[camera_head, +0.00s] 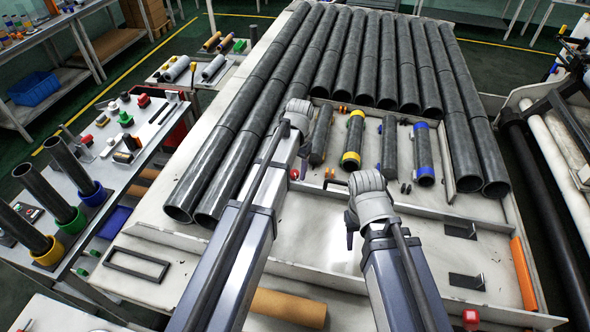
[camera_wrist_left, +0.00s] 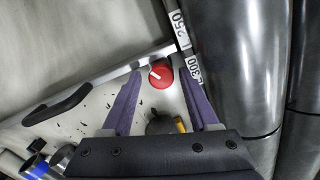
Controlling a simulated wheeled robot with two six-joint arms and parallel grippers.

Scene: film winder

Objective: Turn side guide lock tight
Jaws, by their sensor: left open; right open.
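A round red knob (camera_wrist_left: 160,76) with a white pointer mark sits on a pale plate in the left wrist view. I take it to be the side guide lock. My left gripper (camera_wrist_left: 161,82) is open, with its two purple fingers on either side of the knob. I cannot tell whether they touch it.
A scale marked 250 and 300 (camera_wrist_left: 188,50) runs beside the knob, and large dark rollers (camera_wrist_left: 245,60) lie close to its right. A black handle (camera_wrist_left: 58,104) is at left. Cylinders with yellow (camera_head: 352,140) and blue (camera_head: 424,150) bands lie in the tray ahead.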

